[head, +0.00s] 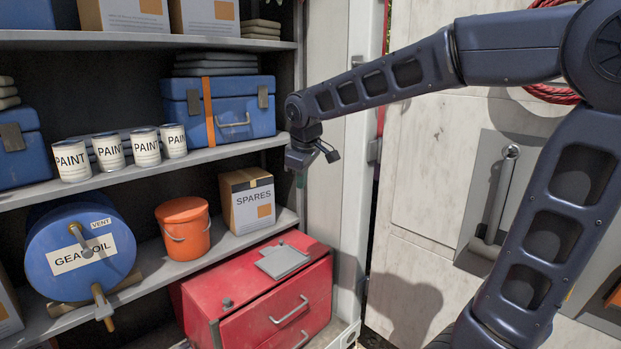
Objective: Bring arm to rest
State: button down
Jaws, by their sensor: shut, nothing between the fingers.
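My arm reaches in from the right of the head view and bends to the left. My gripper (301,177) hangs at its end, pointing down, in front of the shelf's right edge. It is shut with nothing in it; its fingertips are small and dark here. It is apart from the shelf goods, just right of the cardboard spares box (254,204) in the picture.
Grey shelves (225,152) at left hold a blue toolbox (240,115), several paint cans (145,148), an orange bucket (183,229) and a blue gear oil drum (80,250). A red tool chest (262,300) stands below. A pale panel with a lever handle (497,195) is behind my arm.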

jog(key=s+d+f+m, duration=0.1)
jog(key=s+d+m, duration=0.15)
jog(key=d, duration=0.65)
jog(key=s+d+m, duration=0.1)
jog(key=d+m, duration=0.3)
jog(key=d, duration=0.6)
jog(key=s+d+f+m, duration=0.2)
jog(key=s+d+m, duration=0.1)
jog(key=s+d, duration=0.2)
jog(key=s+d+f+m+h, duration=0.1)
jog(key=s+d+f+m, duration=0.2)
jog(key=d, duration=0.3)
jog(key=shift+s+d+m+t, duration=0.2)
jog(key=shift+s+m+t, duration=0.2)
jog(key=shift+s, duration=0.45)
